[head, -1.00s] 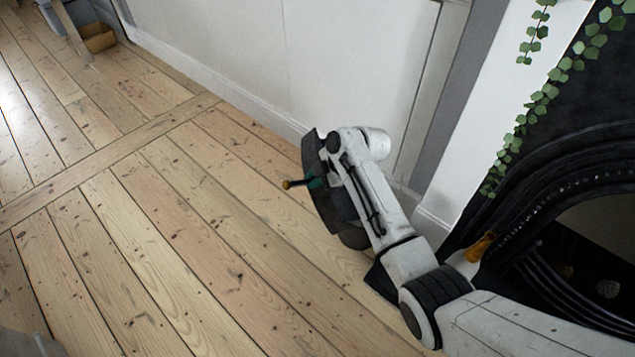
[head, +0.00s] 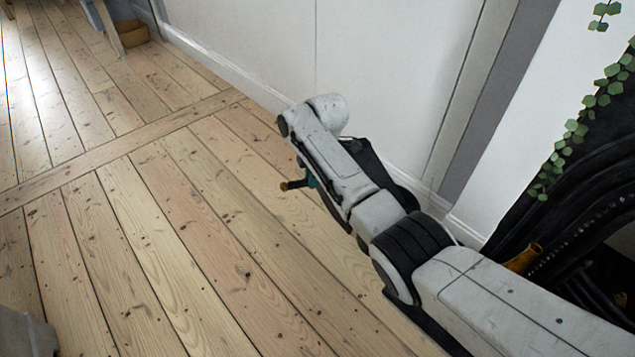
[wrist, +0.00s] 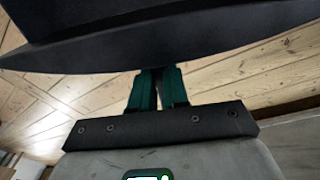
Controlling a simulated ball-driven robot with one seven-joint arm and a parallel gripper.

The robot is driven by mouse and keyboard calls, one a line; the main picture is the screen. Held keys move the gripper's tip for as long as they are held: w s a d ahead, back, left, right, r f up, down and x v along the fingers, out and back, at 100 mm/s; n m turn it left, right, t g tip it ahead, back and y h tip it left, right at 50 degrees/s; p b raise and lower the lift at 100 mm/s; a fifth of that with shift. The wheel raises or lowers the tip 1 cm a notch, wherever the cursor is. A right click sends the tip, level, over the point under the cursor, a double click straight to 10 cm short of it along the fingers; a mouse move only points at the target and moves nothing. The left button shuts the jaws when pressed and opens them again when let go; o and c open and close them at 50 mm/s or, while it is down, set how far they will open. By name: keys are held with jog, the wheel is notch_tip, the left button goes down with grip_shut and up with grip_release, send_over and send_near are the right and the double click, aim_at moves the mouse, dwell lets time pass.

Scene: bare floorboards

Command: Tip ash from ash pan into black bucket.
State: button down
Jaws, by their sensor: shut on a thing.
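My gripper (head: 311,180) shows in the head view as a small teal patch beside my arm. A short dark handle with a brass-coloured end (head: 292,185) sticks out to its left. In the wrist view my green fingers (wrist: 158,88) are close together, shut on the handle, which they mostly hide. A large dark body with a curved edge, seemingly the ash pan (wrist: 170,48), spans the view beyond them. In the head view a dark shape (head: 378,165) shows behind my arm; my arm hides most of it. No ash is visible, and I cannot make out the black bucket for certain.
A black fireplace surround (head: 580,215) with trailing ivy (head: 570,130) stands at the right, a brass-coloured object (head: 523,258) beside it. A white wall (head: 380,70) runs behind my arm. A brown box (head: 132,34) lies far back; a grey object (head: 25,335) is at bottom left.

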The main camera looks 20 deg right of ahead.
jog(key=shift+w+a+f+g+h+b, duration=0.3)
jog(key=shift+f+b, duration=0.15)
jog(key=shift+b, duration=0.6)
jog(key=shift+w+a+f+g+h+b, duration=0.15)
jog(key=shift+w+f+g+h+b, duration=0.25)
jog(key=shift+b, duration=0.6)
jog(key=shift+s, duration=0.1)
